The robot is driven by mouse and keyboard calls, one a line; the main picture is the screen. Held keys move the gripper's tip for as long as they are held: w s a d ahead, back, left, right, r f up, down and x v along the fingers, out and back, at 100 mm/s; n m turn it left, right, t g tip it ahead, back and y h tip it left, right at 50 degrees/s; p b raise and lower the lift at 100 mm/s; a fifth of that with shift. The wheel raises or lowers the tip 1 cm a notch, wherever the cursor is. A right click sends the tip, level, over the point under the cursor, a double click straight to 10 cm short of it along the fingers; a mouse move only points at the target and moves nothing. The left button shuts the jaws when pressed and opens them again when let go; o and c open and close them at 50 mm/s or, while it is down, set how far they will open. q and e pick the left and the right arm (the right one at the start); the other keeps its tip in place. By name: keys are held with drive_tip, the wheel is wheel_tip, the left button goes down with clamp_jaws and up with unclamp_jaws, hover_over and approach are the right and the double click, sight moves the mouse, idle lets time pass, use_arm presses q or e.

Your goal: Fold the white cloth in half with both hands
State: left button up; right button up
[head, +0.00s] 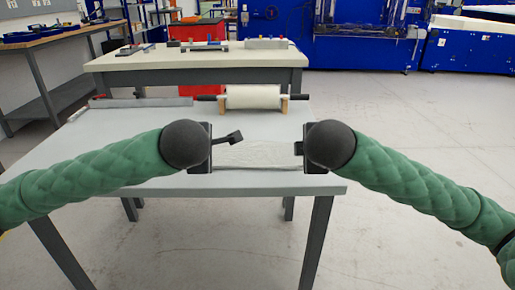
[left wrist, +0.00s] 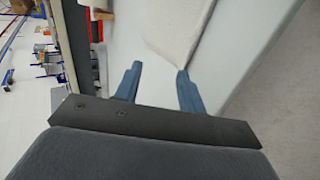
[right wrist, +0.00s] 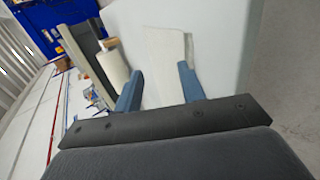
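The white cloth (head: 258,154) lies flat near the front edge of the table, between my two grippers. It also shows in the left wrist view (left wrist: 178,28) and the right wrist view (right wrist: 165,55). My left gripper (head: 238,137) is at the cloth's left side; its fingers (left wrist: 158,70) are apart, with one fingertip close to a cloth corner. My right gripper (head: 298,148) is at the cloth's right side; its fingers (right wrist: 160,71) are apart, with the cloth showing beyond and between them. Neither holds anything visible. Whether any fingertip touches the cloth, I cannot tell.
The light grey table (head: 120,128) has a white roll (head: 253,97) on wooden supports at its back. A long grey bar (head: 140,102) lies at the back left. Another table (head: 200,60) with small items stands behind. The table left of the cloth is clear.

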use_arm(q)
drive_tip(key=s+r, duration=0.4)
drive_tip(key=r, duration=0.1)
use_arm(e)
drive_tip(key=s+r, duration=0.4)
drive_tip(key=r, duration=0.1)
drive_tip(key=shift+r, duration=0.15)
use_arm(q)
drive_tip(key=shift+s+r, duration=0.1)
use_arm(e)
drive_tip(key=shift+s, duration=0.1)
